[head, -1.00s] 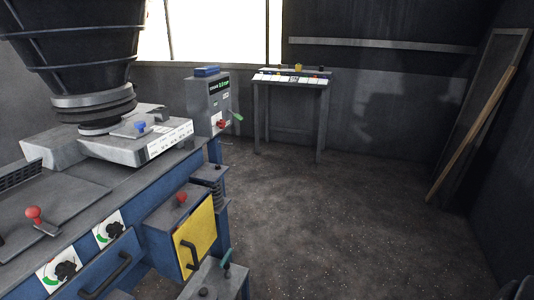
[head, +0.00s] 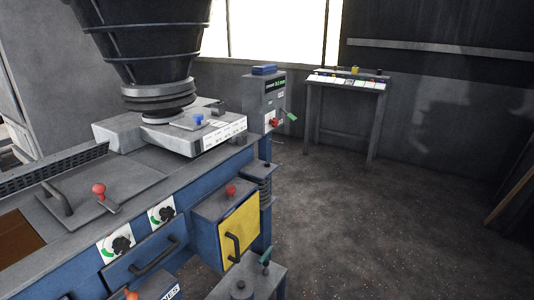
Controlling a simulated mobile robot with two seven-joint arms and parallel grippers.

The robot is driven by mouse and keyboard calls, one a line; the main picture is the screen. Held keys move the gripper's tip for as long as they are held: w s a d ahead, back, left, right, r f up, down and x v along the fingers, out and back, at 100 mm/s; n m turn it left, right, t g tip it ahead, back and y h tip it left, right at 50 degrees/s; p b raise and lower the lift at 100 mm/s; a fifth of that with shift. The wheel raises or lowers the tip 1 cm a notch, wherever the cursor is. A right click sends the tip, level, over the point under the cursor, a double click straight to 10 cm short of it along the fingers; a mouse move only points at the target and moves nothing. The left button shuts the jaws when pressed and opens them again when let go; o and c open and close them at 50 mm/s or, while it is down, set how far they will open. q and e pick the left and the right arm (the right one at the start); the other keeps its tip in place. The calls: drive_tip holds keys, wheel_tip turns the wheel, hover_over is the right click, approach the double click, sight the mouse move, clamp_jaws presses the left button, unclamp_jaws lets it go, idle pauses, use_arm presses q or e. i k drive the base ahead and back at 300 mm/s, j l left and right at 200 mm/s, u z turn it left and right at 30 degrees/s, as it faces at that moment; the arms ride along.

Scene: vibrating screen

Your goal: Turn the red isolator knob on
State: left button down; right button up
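The red isolator knob (head: 273,122) sits low on the front of a grey control box (head: 264,97) with a small green-lit display, at the far end of the blue machine. A green-tipped lever (head: 289,116) sticks out just to the right of the knob. The knob is too small here to tell which way it is turned. Neither of my grippers shows in the head view.
The blue machine (head: 196,222) fills the left and centre, with a black hopper (head: 150,45) above it. A yellow-fronted box (head: 238,232) juts out from its side. A button desk (head: 345,85) stands by the back wall. Open floor (head: 400,220) lies to the right.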

sight(275, 122)
drive_tip(key=i+l+u, duration=0.1)
drive_tip(key=i+l, duration=0.2)
drive_tip(key=i+l+u, duration=0.1)
drive_tip(key=i+l, duration=0.15)
drive_tip(key=i+l+u, duration=0.1)
drive_tip(key=i+l, duration=0.15)
drive_tip(key=l, duration=0.2)
drive_tip(key=i+l+u, duration=0.1)
drive_tip(key=i+l, duration=0.15)
drive_tip(key=l, duration=0.15)
drive_tip(key=i+l+u, duration=0.1)
drive_tip(key=l, duration=0.3)
drive_tip(key=i+l, duration=0.3)
drive_tip(key=l+u, duration=0.05)
drive_tip(key=l, duration=0.05)
